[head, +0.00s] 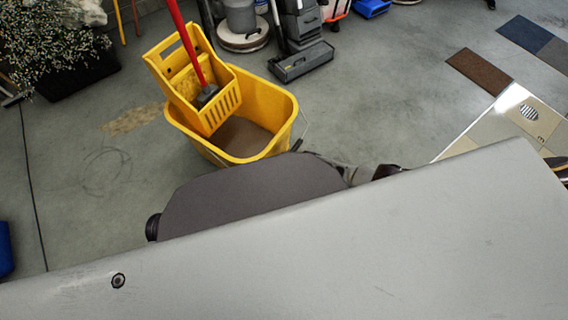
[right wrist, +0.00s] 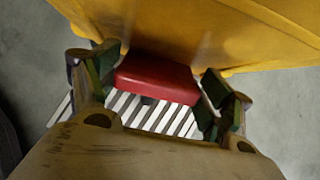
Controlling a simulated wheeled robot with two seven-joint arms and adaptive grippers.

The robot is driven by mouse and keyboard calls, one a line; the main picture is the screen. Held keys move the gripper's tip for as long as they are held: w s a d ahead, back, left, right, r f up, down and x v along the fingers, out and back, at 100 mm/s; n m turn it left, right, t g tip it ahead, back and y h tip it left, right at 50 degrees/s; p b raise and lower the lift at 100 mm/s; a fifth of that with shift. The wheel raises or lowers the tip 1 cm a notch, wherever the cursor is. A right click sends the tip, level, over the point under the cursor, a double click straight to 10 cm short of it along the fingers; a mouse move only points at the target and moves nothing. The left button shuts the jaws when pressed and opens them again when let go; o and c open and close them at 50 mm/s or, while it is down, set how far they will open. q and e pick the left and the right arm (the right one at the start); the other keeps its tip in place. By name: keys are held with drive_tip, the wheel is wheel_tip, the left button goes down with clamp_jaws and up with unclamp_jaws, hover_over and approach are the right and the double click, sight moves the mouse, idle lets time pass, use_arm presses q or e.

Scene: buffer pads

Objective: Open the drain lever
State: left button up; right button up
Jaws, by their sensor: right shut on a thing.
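The red drain lever (right wrist: 158,76) shows in the right wrist view, just below the edge of a yellow body (right wrist: 200,32). My right gripper (right wrist: 162,88) has one finger at each side of the lever and is shut on it. Dark green pads line the fingers. The lever's far end and its mount are hidden under the yellow body. In the head view I cannot make out the lever. My left gripper is not in view.
A floor grate (right wrist: 150,116) lies below the lever. The head view shows a yellow mop bucket (head: 272,100) with a red-handled mop (head: 187,42), a grey floor machine (head: 302,62) behind it, and carpet samples (head: 487,72) at right. A pale grey surface (head: 330,255) blocks the lower part.

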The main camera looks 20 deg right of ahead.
drive_tip(key=o, duration=1)
drive_tip(key=shift+s+d+r, duration=0.1)
drive_tip(key=shift+d+r, duration=0.05)
drive_tip(key=shift+r, duration=0.05)
drive_tip(key=shift+s+r, duration=0.2)
drive_tip(key=shift+s+d, duration=1.3)
drive_tip(key=shift+s, duration=0.25)
drive_tip(key=shift+s+d, duration=1.3)
drive_tip(key=shift+s, duration=0.2)
drive_tip(key=shift+s+d, duration=1.3)
drive_tip(key=shift+s, duration=0.25)
drive_tip(key=shift+s+d, duration=0.1)
